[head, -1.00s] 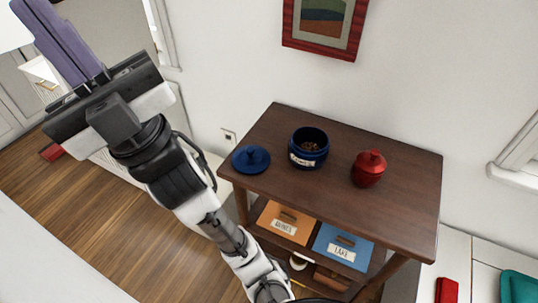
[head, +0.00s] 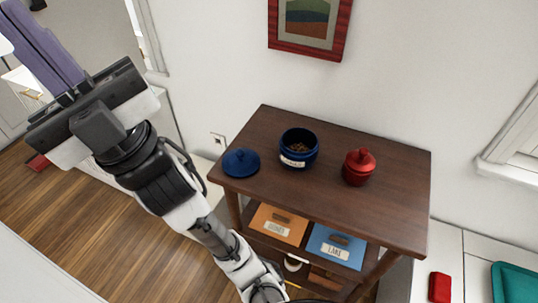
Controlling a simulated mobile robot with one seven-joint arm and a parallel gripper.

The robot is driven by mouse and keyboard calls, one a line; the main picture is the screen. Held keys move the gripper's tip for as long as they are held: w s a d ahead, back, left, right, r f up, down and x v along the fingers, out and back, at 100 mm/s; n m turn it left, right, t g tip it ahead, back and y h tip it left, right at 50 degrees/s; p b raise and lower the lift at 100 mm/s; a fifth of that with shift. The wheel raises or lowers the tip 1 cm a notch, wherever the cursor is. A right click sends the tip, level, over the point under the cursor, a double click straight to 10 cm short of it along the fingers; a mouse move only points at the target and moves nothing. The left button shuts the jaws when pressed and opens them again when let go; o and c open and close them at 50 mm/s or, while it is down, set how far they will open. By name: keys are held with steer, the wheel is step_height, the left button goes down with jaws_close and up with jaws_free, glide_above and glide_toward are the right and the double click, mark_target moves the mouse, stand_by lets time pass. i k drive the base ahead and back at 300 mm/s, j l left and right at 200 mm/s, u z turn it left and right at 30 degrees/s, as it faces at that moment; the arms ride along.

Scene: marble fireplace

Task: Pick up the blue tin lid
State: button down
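My gripper (head: 38,40) is at the upper left of the head view, raised and well to the left of the lid. Its purple fingers run out toward the top left, and their tips are not clearly seen. I cannot tell whether it is open or shut.
A red lidded jar (head: 358,167) stands right of the tin on the wooden table (head: 390,200). The shelf below holds an orange box (head: 279,224) and a blue box (head: 336,247). A framed picture (head: 308,25) hangs on the wall behind. The table's right part is clear.

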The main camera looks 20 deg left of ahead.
mark_target(240, 163)
steer(key=i+l+u, duration=0.15)
steer(key=u, duration=0.25)
steer(key=i+l+u, duration=0.1)
steer(key=u, duration=0.3)
steer(key=l+u, duration=0.4)
steer(key=i+j, duration=0.05)
steer(key=j, duration=0.05)
